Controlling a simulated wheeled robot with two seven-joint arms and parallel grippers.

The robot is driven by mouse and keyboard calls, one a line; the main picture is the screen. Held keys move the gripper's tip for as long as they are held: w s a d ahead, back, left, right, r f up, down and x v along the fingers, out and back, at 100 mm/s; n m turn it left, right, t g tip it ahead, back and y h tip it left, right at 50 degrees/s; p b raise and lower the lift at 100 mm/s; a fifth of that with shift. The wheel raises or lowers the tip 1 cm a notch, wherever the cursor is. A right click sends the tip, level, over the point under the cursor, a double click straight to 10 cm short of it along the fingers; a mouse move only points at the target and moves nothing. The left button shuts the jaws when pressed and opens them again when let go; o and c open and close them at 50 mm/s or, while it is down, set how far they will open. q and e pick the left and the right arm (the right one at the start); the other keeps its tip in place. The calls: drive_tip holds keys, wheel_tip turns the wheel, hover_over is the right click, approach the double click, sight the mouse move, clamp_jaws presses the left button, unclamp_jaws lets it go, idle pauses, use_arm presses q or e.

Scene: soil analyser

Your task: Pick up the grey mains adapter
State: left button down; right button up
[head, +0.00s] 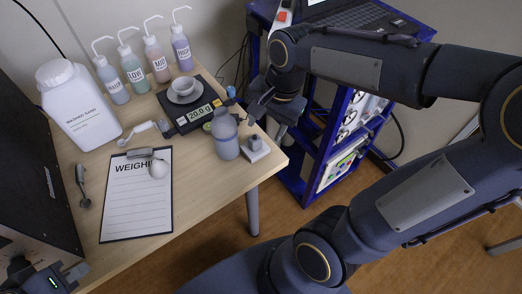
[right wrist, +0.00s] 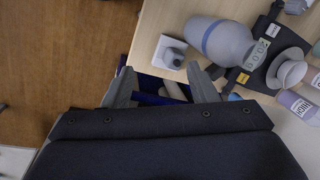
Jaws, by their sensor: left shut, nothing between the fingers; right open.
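The grey mains adapter (head: 255,142) is a small grey block at the table's right front corner, seated on or against a pale square base (head: 258,154). In the right wrist view the adapter (right wrist: 172,57) shows as a rounded grey piece on the pale square, just beyond the fingertips. My right gripper (head: 265,128) is open and empty, above and beside the adapter, its fingers apart from it. In the right wrist view the right gripper (right wrist: 160,75) has its fingers spread over the table edge. My left gripper (head: 76,271) is shut and empty at the bottom left.
A grey-blue bottle (head: 226,138) stands close left of the adapter. A scale (head: 196,116) with a bowl, several wash bottles (head: 134,72), a white jug (head: 78,108) and a clipboard (head: 135,205) occupy the table. A blue cart (head: 300,175) stands beyond the right edge.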

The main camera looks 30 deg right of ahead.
sight(255, 138)
drive_tip(key=w+f+m+h+b, duration=0.1)
drive_tip(key=w+f+m, duration=0.1)
drive_tip(key=w+f, duration=0.1)
drive_tip(key=w+f+m+g+b, duration=0.1)
drive_tip(key=w+f+m, duration=0.2)
drive_tip(key=shift+d+f+g+h, duration=0.1)
drive_tip(key=shift+g+h, duration=0.2)
drive_tip(key=shift+h, duration=0.1)
drive_tip(key=f, duration=0.2)
drive_tip(key=f+b, duration=0.1)
drive_tip(key=f, duration=0.4)
drive_tip(key=shift+w+d+f, duration=0.15)
drive_tip(key=shift+w+f, duration=0.05)
drive_tip(key=shift+w, duration=0.05)
use_arm(q)
wheel_tip(255, 138, down, 4)
drive_tip(key=shift+f, duration=0.25)
use_arm(e)
clamp_jaws()
